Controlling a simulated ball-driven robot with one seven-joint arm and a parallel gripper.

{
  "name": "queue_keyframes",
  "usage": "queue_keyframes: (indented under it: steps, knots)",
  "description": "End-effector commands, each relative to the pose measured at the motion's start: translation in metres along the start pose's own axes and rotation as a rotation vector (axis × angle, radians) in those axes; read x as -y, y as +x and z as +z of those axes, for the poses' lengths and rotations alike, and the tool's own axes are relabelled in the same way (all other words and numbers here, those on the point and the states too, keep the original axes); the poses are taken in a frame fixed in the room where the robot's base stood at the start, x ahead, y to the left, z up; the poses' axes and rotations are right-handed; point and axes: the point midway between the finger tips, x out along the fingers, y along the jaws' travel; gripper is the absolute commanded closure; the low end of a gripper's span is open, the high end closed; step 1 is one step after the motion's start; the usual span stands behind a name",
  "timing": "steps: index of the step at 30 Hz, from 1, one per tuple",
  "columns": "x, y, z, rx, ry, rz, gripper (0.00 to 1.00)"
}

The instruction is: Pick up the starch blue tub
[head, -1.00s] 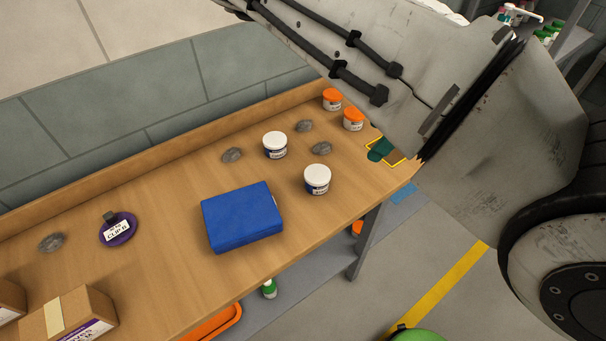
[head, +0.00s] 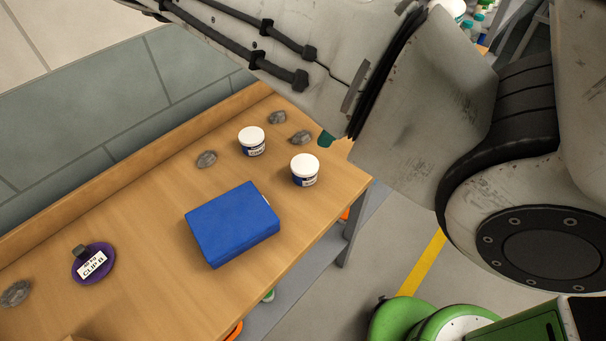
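Two white tubs with white lids and dark blue labels stand upright on the wooden bench. One tub (head: 252,142) is farther back, near the wall side. The other tub (head: 305,171) is nearer the bench's right end. Their label text is too small to read, so I cannot tell which is the starch blue one. My arm crosses the upper right of the head view, above and beyond the tubs. My gripper is out of the picture.
A blue box (head: 232,224) lies in front of the tubs on the wooden bench (head: 150,245). Grey stones (head: 206,159) lie around the rear tub. A purple disc marked CLIP B (head: 93,263) is at left. Bench space between disc and blue box is clear.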

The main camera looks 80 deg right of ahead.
Motion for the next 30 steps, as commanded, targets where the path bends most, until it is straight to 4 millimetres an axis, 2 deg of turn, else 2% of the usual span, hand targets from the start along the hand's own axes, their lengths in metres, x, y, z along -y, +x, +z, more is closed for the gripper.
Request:
queue_keyframes:
  steps: [1, 12, 17, 24, 30]
  knots:
    - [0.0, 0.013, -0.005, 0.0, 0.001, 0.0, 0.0]
    - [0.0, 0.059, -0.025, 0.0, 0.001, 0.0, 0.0]
    - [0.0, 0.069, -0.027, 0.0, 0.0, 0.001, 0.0]
    - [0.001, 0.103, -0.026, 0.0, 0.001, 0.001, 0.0]
    - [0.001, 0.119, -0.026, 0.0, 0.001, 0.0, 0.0]
